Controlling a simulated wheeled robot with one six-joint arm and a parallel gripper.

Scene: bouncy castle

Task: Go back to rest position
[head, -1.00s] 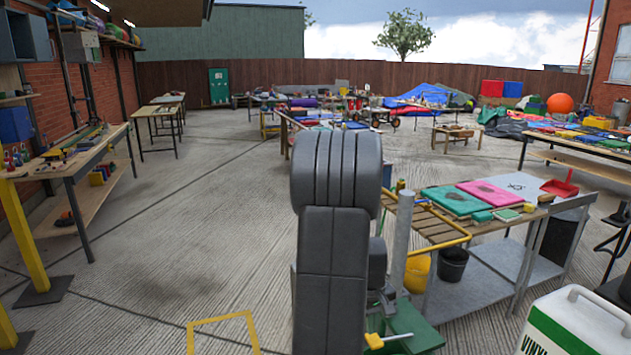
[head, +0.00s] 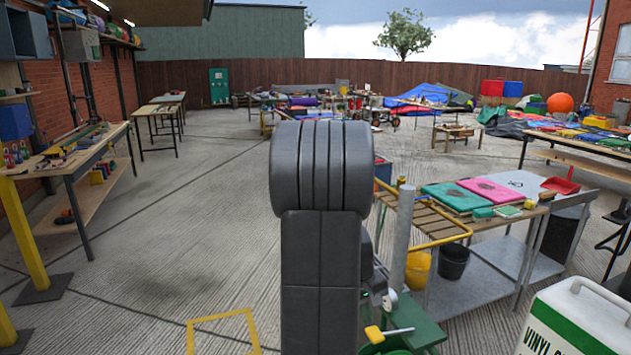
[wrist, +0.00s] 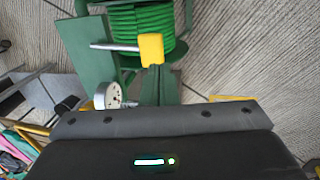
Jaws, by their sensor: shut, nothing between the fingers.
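In the wrist view my gripper (wrist: 160,115) shows as a wide dark bar and housing across the lower part, with a small green light. It is shut, with nothing held. Beyond it is a green hose reel (wrist: 140,22) with a yellow-handled crank (wrist: 151,47) and a round dial gauge (wrist: 110,95). Part of the reel's green frame (head: 420,330) shows beside the arm's lower right.
A slatted bench (head: 430,222) with a grey post (head: 402,240) stands close on the right. A white and green container (head: 575,318) is at lower right. A yellow frame (head: 222,318) lies near the front. The concrete floor (head: 200,220) to the left is open.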

